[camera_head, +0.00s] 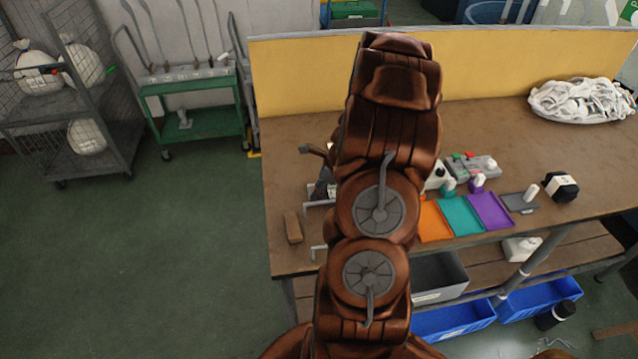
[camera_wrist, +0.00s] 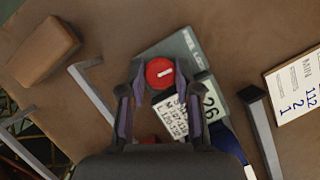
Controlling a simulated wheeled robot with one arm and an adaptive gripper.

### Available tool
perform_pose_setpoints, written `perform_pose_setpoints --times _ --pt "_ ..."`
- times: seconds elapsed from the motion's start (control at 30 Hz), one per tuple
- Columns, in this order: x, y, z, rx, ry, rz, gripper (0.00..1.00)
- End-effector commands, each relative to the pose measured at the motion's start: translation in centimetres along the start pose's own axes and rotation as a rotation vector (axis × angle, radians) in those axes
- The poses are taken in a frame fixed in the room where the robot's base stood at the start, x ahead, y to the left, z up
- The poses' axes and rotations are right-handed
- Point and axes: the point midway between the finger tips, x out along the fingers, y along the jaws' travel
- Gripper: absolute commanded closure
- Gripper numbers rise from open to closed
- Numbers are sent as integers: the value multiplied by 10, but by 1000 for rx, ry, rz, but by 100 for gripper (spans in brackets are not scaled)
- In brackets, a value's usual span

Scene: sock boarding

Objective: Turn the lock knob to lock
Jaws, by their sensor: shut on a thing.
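The red lock knob (camera_wrist: 159,73) shows in the wrist view, round, with a short white mark lying nearly level across its face. It sits on a grey-green plate (camera_wrist: 183,47) with a white printed label beside it. My gripper (camera_wrist: 159,77) has one finger on each side of the knob and is shut on it. A second small red spot (camera_wrist: 149,140) shows lower down, mostly covered by the gripper body. In the head view my arm hides the knob and the gripper.
A brown block (camera_head: 292,227) lies near the table's left edge; it also shows in the wrist view (camera_wrist: 45,50). Grey metal bars (camera_wrist: 92,90) stand around the plate. Orange (camera_head: 434,222), teal (camera_head: 459,215) and purple (camera_head: 490,210) trays lie right of my arm.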

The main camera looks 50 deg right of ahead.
Motion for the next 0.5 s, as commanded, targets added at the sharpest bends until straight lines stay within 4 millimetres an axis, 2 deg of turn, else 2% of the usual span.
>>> perform_pose_setpoints --times 0.2,0.5 --pt "-3 -1 2 99 -2 -45 100" --pt "-1 0 2 157 -3 -67 100"
